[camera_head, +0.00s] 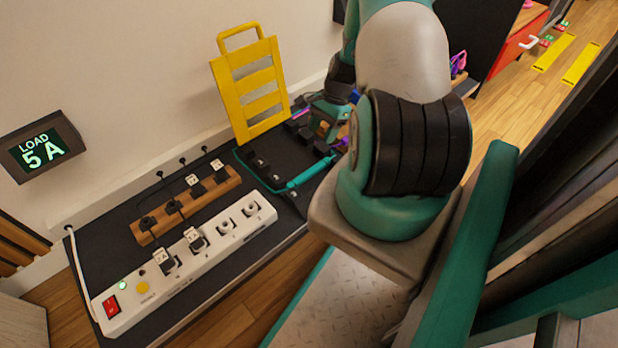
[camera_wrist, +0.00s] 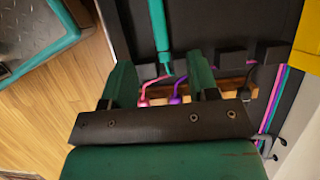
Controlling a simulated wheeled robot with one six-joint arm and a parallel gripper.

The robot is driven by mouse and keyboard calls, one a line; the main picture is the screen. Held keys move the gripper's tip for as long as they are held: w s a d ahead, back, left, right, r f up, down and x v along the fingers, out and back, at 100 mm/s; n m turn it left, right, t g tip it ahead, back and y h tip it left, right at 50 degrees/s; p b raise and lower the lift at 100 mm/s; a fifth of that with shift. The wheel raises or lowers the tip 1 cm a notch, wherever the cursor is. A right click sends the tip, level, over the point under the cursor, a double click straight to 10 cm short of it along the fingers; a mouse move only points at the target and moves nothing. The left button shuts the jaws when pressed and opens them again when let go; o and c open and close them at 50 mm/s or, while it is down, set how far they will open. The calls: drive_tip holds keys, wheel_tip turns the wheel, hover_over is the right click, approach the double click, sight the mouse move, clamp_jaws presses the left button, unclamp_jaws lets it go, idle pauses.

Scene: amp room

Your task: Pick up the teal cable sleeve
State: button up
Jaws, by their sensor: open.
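The teal cable sleeve (camera_head: 308,172) is a slim straight tube lying near the right edge of the dark board, with a thin teal cable at its left end. My gripper (camera_head: 327,122) is above the board just behind the sleeve, partly hidden by my arm. In the wrist view the sleeve (camera_wrist: 159,28) runs down from the top edge, and its near end lies between the two green fingers of my open gripper (camera_wrist: 160,64). The fingers stand apart on either side of it. Contact does not show.
A pink cable (camera_wrist: 152,82) and a purple cable (camera_wrist: 178,88) run between the fingers. Black plugs (camera_wrist: 232,58) sit beside the right finger. A yellow rack (camera_head: 250,85) leans on the wall behind. A white power strip (camera_head: 185,262) and a wooden strip (camera_head: 185,205) lie left.

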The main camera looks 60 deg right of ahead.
drive_tip(key=b, duration=0.4)
hover_over(310, 171)
drive_tip(key=d, duration=0.2)
wheel_tip(310, 171, down, 8)
drive_tip(key=shift+r, duration=0.1)
drive_tip(key=b+x, duration=0.4)
drive_tip(key=x, duration=0.1)
drive_tip(key=shift+s+d, duration=0.1)
drive_tip(key=shift+s, duration=0.1)
clamp_jaws()
